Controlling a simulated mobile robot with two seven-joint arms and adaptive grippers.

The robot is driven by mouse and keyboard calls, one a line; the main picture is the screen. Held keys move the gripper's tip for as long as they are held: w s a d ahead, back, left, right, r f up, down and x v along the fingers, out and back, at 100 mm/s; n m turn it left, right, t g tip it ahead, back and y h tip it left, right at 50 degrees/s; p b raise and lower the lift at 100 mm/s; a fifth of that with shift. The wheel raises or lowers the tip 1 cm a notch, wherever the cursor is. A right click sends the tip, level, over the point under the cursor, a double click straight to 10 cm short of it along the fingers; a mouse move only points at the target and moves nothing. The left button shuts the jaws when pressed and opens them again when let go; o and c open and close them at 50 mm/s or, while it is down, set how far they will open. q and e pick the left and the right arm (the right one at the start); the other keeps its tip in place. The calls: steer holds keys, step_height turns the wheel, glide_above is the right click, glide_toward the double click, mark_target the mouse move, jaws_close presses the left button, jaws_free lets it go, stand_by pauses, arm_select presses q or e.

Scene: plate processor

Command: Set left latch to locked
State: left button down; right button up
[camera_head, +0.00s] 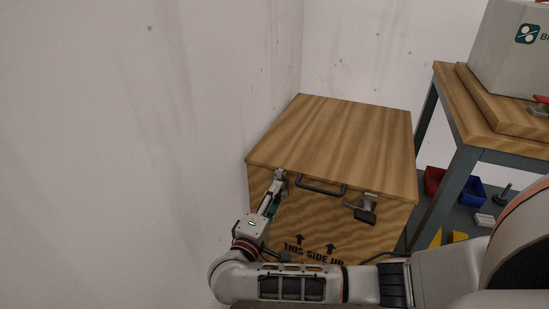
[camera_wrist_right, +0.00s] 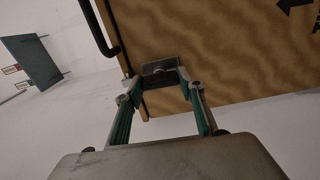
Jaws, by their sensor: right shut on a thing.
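The left latch is at the upper left of the wooden crate's (camera_head: 375,238) front face, just under the lid edge. In the right wrist view the left latch (camera_wrist_right: 160,67) is a metal plate with a dark part between my fingertips. My right gripper (camera_head: 276,188) reaches it from below and is shut on it; the fingers partly hide it in the head view. The gripper also shows in the right wrist view (camera_wrist_right: 160,88). I cannot tell whether the latch is locked. My left gripper is not in view.
A black handle (camera_head: 321,188) is at the middle of the crate's top front edge. The right latch (camera_head: 364,207) sticks out to its right. A white wall (camera_head: 150,120) is close on the left. A workbench (camera_head: 465,120) with bins below stands right.

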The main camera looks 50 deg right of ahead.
steer(key=o, duration=1.1)
steer(key=shift+o, duration=0.2)
steer(key=v, duration=1.2)
